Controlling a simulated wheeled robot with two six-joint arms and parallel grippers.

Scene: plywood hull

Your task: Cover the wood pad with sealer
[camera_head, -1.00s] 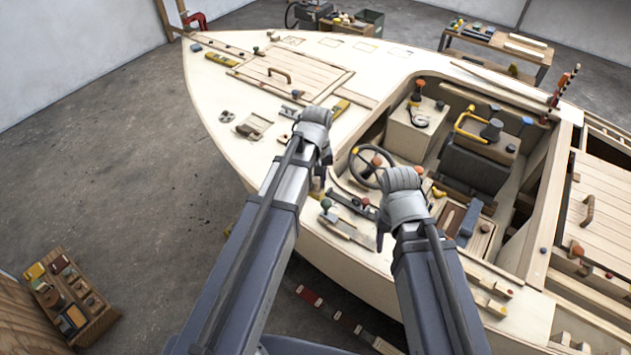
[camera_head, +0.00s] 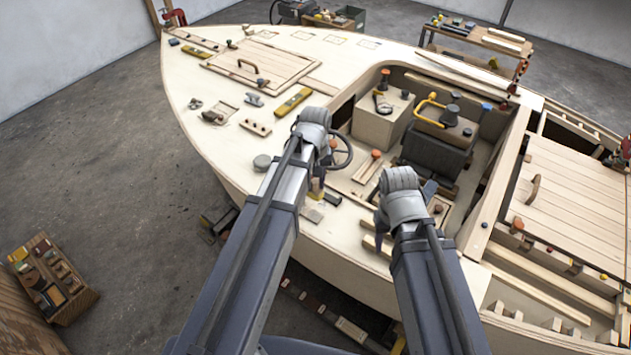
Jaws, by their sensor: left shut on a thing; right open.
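My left gripper (camera_head: 319,190) is over the near side deck of the plywood hull (camera_head: 232,160), beside the steering wheel. It is shut on a small tan and yellowish thing (camera_head: 317,187), mostly hidden by the gripper; I cannot tell what it is. My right gripper (camera_head: 381,226) is open over the near edge of the cockpit, with nothing seen between its fingers. Several faintly outlined patches (camera_head: 335,41) show on the far deck. I cannot tell which patch, if any, is the wood pad. I cannot make out any sealer container.
The steering wheel (camera_head: 342,150) and a pale console box (camera_head: 380,119) stand in the cockpit. A yellow-handled tool (camera_head: 293,101) and small fittings lie on the foredeck. A small shelf (camera_head: 52,279) stands at lower left, a workbench (camera_head: 478,42) at the back.

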